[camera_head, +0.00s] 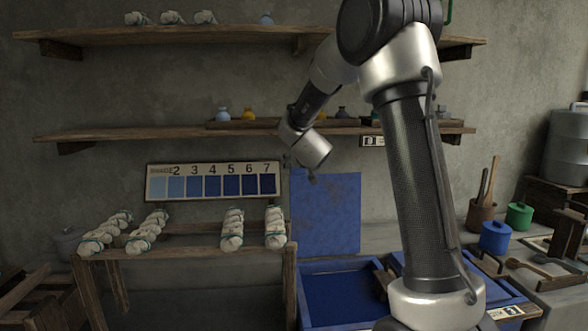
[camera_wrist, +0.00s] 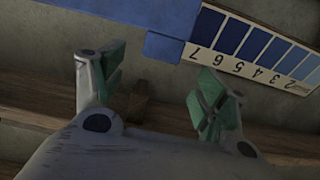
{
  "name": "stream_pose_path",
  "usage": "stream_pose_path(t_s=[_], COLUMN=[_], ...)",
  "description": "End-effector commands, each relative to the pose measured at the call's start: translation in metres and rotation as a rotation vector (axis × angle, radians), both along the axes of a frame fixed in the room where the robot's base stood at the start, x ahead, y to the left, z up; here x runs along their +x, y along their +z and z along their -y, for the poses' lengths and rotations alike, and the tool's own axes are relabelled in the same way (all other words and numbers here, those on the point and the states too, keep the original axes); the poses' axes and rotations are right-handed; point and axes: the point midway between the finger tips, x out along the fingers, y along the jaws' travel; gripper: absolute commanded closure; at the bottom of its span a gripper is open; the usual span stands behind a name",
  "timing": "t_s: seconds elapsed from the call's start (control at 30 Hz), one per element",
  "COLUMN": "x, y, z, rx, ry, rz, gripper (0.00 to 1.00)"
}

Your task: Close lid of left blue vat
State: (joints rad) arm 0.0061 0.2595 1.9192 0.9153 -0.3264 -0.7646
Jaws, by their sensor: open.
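The left blue vat (camera_head: 306,310) stands open at the lower middle of the head view, with dark blue inside. Its blue lid (camera_head: 325,215) stands upright behind it, near the wall. My gripper (camera_head: 312,178) is at the lid's upper left edge in the head view, small and partly hidden by my wrist. In the wrist view my gripper (camera_wrist: 158,72) is open, green pads apart, with nothing between them. The lid (camera_wrist: 140,12) shows as a blue panel at the top there, with a blue tab (camera_wrist: 165,47) just beyond the fingers. I cannot tell whether they touch.
A shade board (camera_head: 213,182) hangs left of the lid. Wooden shelves (camera_head: 180,134) run along the wall. A wooden rack (camera_head: 190,245) with tied cloth bundles stands left of the vat. Blue (camera_head: 495,238) and green (camera_head: 519,216) pots stand at the right.

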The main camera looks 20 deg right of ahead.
Motion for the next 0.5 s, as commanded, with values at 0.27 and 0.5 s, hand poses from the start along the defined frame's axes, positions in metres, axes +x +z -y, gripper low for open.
stream_pose_path(t_s=[0.27, 0.5], x=[0.034, 0.062], y=[-0.016, -0.027], z=[0.009, 0.017], rx=[-0.015, -0.015], ry=[0.009, 0.01], rz=[-0.008, -0.006], gripper=[0.27, 0.27])
